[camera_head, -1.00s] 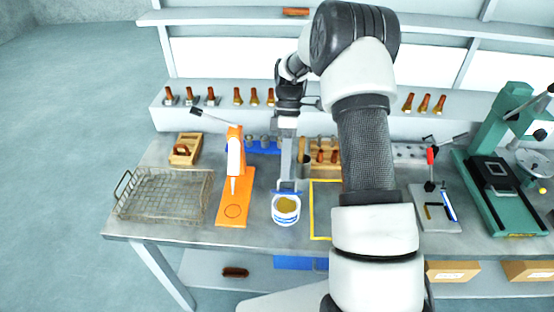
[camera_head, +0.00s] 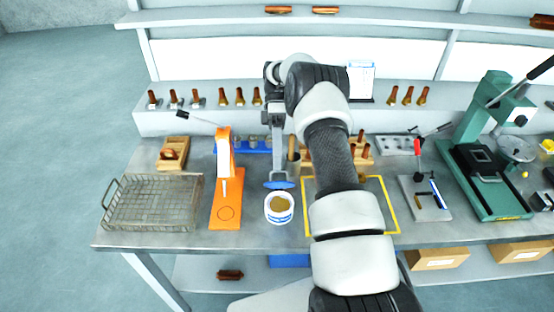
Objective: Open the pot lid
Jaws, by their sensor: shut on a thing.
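The pot (camera_head: 279,215) is a small white tub with a blue-marked side, upright on the grey bench. Its mouth is open and shows tan contents. The blue lid (camera_head: 278,185) is at the tip of my gripper (camera_head: 278,176), just behind the pot's far rim in the picture. My gripper points down and is shut on the lid. Its fingers show only as thin grey shapes, and the exact grip is too small to make out. Whether the lid still touches the rim is hard to tell; it appears apart.
An orange press stand (camera_head: 226,212) and a wire basket (camera_head: 150,205) stand left of the pot. A yellow-outlined square (camera_head: 392,205) lies to its right, partly behind my arm. A wooden tool rack (camera_head: 366,162) stands behind. The bench in front of the pot is clear.

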